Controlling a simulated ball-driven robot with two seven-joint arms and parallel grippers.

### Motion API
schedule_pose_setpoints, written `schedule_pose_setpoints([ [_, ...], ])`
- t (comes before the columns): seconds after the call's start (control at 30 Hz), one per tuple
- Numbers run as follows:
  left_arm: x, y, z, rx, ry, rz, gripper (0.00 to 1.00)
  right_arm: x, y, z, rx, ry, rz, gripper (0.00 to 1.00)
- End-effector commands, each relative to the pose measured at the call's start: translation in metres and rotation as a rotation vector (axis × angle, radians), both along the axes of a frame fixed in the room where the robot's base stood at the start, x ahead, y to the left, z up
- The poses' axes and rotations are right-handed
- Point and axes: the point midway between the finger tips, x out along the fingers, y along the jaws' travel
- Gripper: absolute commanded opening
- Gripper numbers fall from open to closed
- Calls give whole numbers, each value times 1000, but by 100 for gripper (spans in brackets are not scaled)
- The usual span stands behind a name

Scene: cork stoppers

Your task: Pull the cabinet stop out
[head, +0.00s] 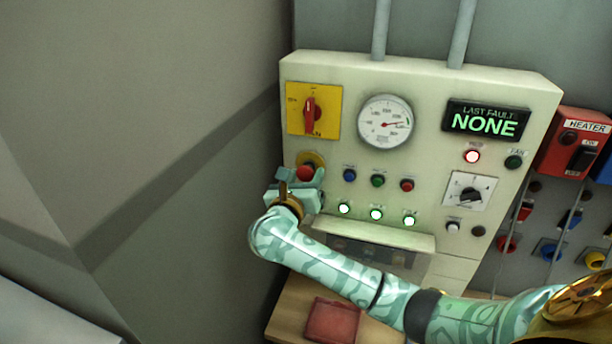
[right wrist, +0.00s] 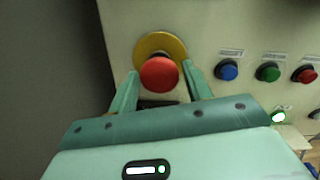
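The cabinet stop is a red mushroom button (head: 305,173) on a yellow round plate, at the lower left of the pale cabinet's front (head: 340,80). It also shows in the right wrist view as a red cap (right wrist: 159,73) before its yellow ring (right wrist: 158,44). My right gripper (head: 302,180) is at the stop. In the right wrist view its two fingers (right wrist: 160,88) stand apart, one on each side of the red cap, with gaps visible beside it. The stop's stem is hidden behind the cap. My left gripper is not in view.
A yellow plate with a red rotary switch (head: 310,108) is above the stop. Blue, green and red buttons (head: 378,181) and lit white lamps (head: 376,214) are to its right. A dial gauge (head: 385,121) and a "NONE" display (head: 486,121) are higher. A plain wall (head: 150,120) is at left.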

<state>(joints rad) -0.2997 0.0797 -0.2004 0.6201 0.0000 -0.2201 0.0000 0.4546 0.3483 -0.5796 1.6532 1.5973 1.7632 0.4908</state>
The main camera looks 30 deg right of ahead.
Motion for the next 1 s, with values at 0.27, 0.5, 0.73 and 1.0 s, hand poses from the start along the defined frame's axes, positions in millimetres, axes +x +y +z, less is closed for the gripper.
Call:
schedule_pose_setpoints([
  [0.27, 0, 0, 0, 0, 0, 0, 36, 0, -1, 1, 0, -2, -1, 59],
  [0.5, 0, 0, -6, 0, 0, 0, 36, -15, 18, -2, 4, -2, 2, 59],
  [0.73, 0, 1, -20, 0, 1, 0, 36, -56, 66, -3, 10, -1, 1, 59],
  [1.0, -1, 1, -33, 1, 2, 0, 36, -95, 111, -2, 3, 0, 1, 59],
])
